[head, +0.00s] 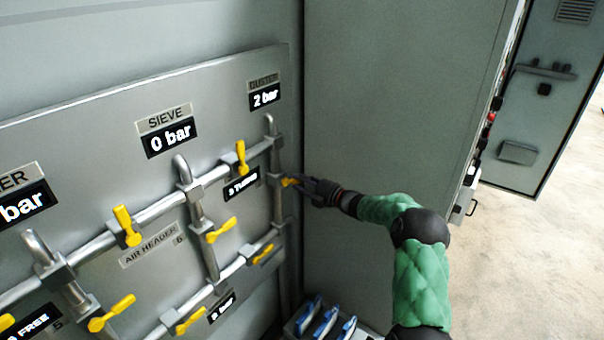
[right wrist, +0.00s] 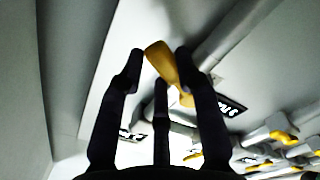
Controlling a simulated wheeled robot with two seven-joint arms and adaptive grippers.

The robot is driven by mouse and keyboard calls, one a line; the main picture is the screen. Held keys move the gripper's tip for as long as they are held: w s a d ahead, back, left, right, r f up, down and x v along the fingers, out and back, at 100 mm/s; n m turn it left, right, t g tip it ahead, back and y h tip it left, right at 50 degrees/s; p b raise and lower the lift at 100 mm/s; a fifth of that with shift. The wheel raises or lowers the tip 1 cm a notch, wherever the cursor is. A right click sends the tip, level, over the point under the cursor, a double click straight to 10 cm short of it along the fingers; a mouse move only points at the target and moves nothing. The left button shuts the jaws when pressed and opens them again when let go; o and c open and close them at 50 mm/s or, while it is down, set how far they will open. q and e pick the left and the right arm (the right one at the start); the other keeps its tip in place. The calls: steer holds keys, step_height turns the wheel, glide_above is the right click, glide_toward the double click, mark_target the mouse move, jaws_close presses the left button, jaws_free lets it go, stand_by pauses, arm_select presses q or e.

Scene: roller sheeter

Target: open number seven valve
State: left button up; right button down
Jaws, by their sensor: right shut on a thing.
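The grey valve panel (head: 100,115) on the left carries pipes and several yellow valve handles. My right gripper (head: 304,187) is at the panel's right edge, at the yellow valve handle (head: 288,182) on the rightmost upright pipe, below the "2 bar" display. In the right wrist view this handle (right wrist: 161,61) sits between the dark fingertips of my right gripper (right wrist: 160,68), which is shut on it. I cannot read a number seven beside this valve. The lower end of the handle is partly hidden in the head view. My left gripper is out of view.
Other yellow handles (head: 241,157) stand close by on the pipes. A "0 bar" display (head: 169,137) is under the SIEVE label. A tall grey cabinet wall (head: 390,100) is right of the panel. Blue-topped items (head: 325,322) are below. Open floor (head: 530,260) lies at right.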

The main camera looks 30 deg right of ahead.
steer(key=s+a+f+m+p, duration=0.2)
steer(key=a+f+m+p, duration=0.2)
steer(key=m, duration=0.8)
steer(key=shift+a+p, duration=0.35)
steer(key=shift+p, duration=0.4)
steer(key=shift+a+m, duration=0.1)
steer(key=shift+m, duration=0.3)
steer(key=c, duration=0.9)
jaws_free()
steer(key=shift+o, duration=0.2)
steer(key=shift+s, duration=0.1)
steer(key=v, duration=1.1)
steer(key=shift+s+d, duration=0.2)
steer(key=shift+s, duration=0.15)
steer(key=shift+f, duration=0.1)
